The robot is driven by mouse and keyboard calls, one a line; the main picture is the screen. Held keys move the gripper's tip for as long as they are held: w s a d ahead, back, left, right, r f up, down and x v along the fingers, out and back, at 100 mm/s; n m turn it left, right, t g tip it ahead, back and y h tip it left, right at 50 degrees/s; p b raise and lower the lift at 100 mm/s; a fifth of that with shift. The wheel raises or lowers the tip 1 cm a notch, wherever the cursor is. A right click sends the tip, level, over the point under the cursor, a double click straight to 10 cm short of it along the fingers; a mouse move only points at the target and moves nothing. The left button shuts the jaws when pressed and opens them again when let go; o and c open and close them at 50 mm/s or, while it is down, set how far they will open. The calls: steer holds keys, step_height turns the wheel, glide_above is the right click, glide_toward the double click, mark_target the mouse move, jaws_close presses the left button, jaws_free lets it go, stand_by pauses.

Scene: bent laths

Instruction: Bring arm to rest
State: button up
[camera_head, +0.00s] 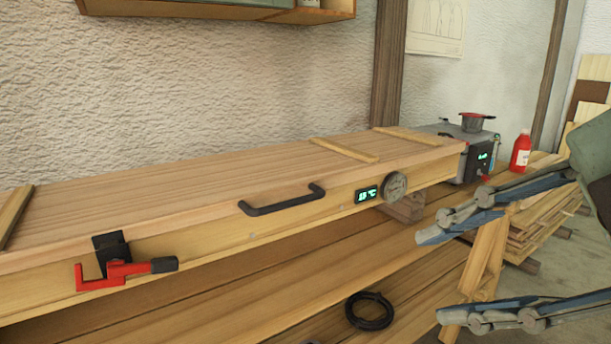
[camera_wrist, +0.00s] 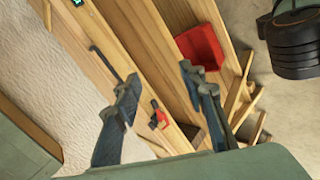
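My gripper (camera_head: 436,276) is at the lower right of the head view, its two fingers spread wide apart with nothing between them. It reaches in from the right edge, in front of the bench and apart from the long wooden box. In the wrist view my gripper (camera_wrist: 160,76) is also open and empty. The wooden box (camera_head: 200,265) has its lid (camera_head: 220,205) down, with a black handle (camera_head: 282,200) on its front. A green-lit display (camera_head: 367,195) and a round dial (camera_head: 394,186) sit on the right of that front.
A red clamp (camera_head: 118,273) is at the box's left front. A grey unit (camera_head: 470,158) and red bottle (camera_head: 521,151) stand beyond its right end. A black coil (camera_head: 369,310) lies below. Wood pieces (camera_head: 545,222) are stacked right. The wrist view shows a red bin (camera_wrist: 201,46).

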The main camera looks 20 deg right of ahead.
steer(key=w+a+f+m+g, duration=0.1)
steer(key=w+a+f+m, duration=0.2)
steer(key=w+f+m, duration=0.4)
steer(key=w+a+f+m+g+h, duration=0.1)
steer(key=w+a+f+m, duration=0.25)
steer(key=f, duration=0.55)
steer(key=w+a+f+m+g, duration=0.1)
steer(key=w+a+f+m, duration=0.1)
steer(key=w+f+m, duration=0.5)
step_height(320, 180, up, 35)
steer(key=s+p, duration=0.1)
steer(key=p, duration=3.5)
steer(key=shift+s+r, duration=0.2)
steer(key=shift+n, duration=0.25)
steer(key=shift+c, duration=1.2)
steer(key=shift+a, duration=0.2)
